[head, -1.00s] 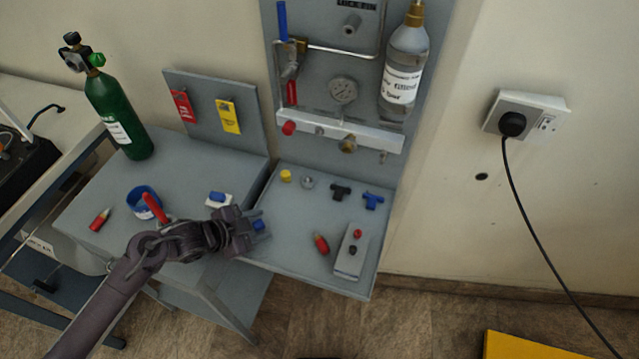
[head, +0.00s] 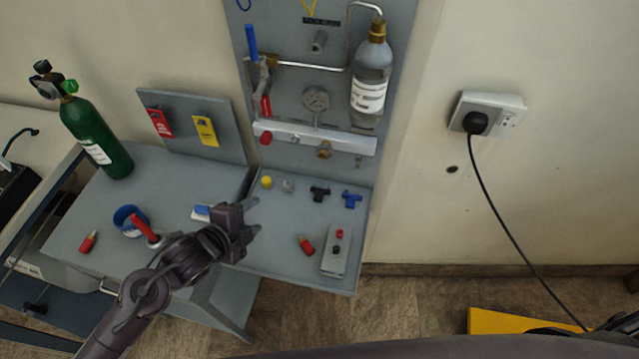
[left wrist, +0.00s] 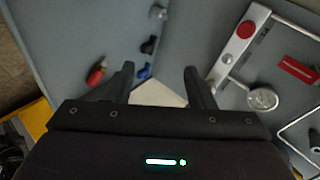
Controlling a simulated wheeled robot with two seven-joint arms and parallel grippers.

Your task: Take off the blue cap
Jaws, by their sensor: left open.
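My left gripper (head: 256,216) is open above the left part of the grey tray (head: 308,280). In the left wrist view its two fingers (left wrist: 159,70) are apart, with nothing seen held between them. No part is clearly identifiable as the blue cap. A small blue piece (head: 202,210) lies on a white pad just left of the gripper, partly hidden by it. A blue T-shaped piece (head: 352,199) lies at the tray's right back; it also shows in the left wrist view (left wrist: 145,71). My right gripper is not in view.
A yellow cap (head: 267,182), a black fitting (head: 320,192), a red-tipped piece (head: 305,244) and a grey box (head: 335,250) are on the tray. The upright panel with a gauge (head: 316,98) and bottle (head: 370,85) stands behind. A green cylinder (head: 97,138) stands at left.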

